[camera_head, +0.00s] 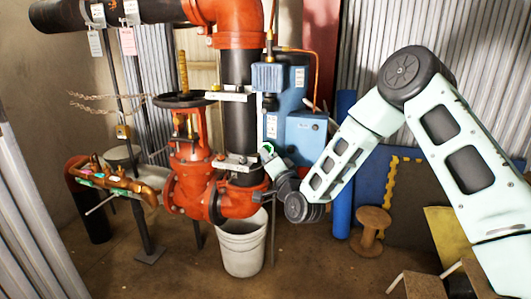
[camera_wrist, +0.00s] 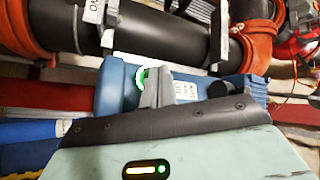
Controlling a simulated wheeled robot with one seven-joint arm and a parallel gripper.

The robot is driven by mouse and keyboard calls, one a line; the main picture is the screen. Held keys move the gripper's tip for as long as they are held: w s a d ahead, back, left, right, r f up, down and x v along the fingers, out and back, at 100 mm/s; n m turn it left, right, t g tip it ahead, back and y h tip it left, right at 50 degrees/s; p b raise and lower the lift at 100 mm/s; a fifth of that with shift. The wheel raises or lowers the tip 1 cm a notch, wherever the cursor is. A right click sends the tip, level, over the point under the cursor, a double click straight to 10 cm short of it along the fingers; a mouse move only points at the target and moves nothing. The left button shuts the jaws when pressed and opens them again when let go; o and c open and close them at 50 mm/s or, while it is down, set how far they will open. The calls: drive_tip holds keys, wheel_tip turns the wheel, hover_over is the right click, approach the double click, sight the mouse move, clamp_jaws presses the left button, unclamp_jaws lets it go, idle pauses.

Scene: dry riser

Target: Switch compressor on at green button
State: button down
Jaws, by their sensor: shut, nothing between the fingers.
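The blue compressor (camera_head: 288,92) stands behind the red valve and black riser pipe, and its blue casing (camera_wrist: 112,88) also shows in the wrist view. A green ring with white, which looks like the green button (camera_wrist: 141,78), is on the casing, partly covered by my fingers. A small green and white spot (camera_head: 266,148) also shows in the head view, just beside my gripper (camera_head: 277,166). My gripper (camera_wrist: 160,84) is shut and empty, its fingertips close to the button in the wrist view. I cannot tell whether they touch it.
The red valve (camera_head: 190,150) and black riser pipe (camera_head: 240,115) stand left of my gripper. A white bucket (camera_head: 243,243) is below, with a wooden spool (camera_head: 371,228) to the right. A blue roll (camera_head: 343,190) stands behind my arm.

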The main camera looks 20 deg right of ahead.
drive_tip(key=shift+s+a, duration=0.15)
drive_tip(key=shift+s+a+b, duration=0.2)
drive_tip(key=shift+s+a, duration=0.65)
drive_tip(key=shift+s, duration=0.35)
drive_tip(key=shift+s+a+b, duration=0.2)
drive_tip(key=shift+s+a, duration=0.65)
drive_tip(key=shift+s, duration=0.3)
